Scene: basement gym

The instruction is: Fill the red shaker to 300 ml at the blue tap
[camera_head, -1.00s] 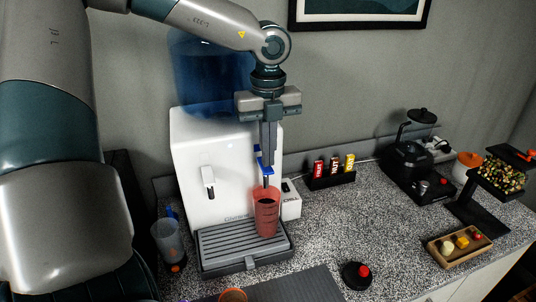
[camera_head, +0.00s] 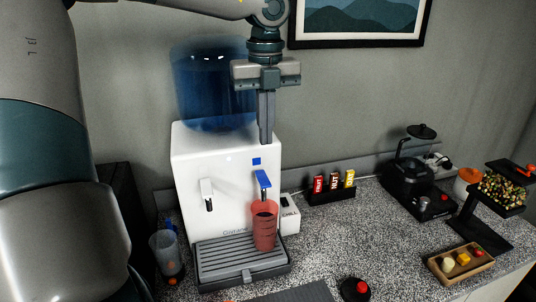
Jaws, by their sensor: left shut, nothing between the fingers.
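The red shaker (camera_head: 264,228), a translucent red cup with dark markings, stands upright on the drip tray (camera_head: 215,262) under the blue tap (camera_head: 263,178). A dark level shows inside it near the upper part, but I cannot read the amount. The blue tap is on the right front of the white water dispenser (camera_head: 190,150), below a small blue square. My left gripper (camera_head: 266,140) points down above the blue tap, shut and empty, apart from tap and shaker. My right gripper is not in view.
A white tap (camera_head: 207,194) is on the dispenser's left. A clear shaker (camera_head: 166,254) stands left of the tray. A white CHILL box (camera_head: 290,215), a bar rack (camera_head: 331,190), a grinder-like black machine (camera_head: 408,182) and a wooden snack tray (camera_head: 461,262) stand to the right. A black lid with red knob (camera_head: 355,289) lies in front.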

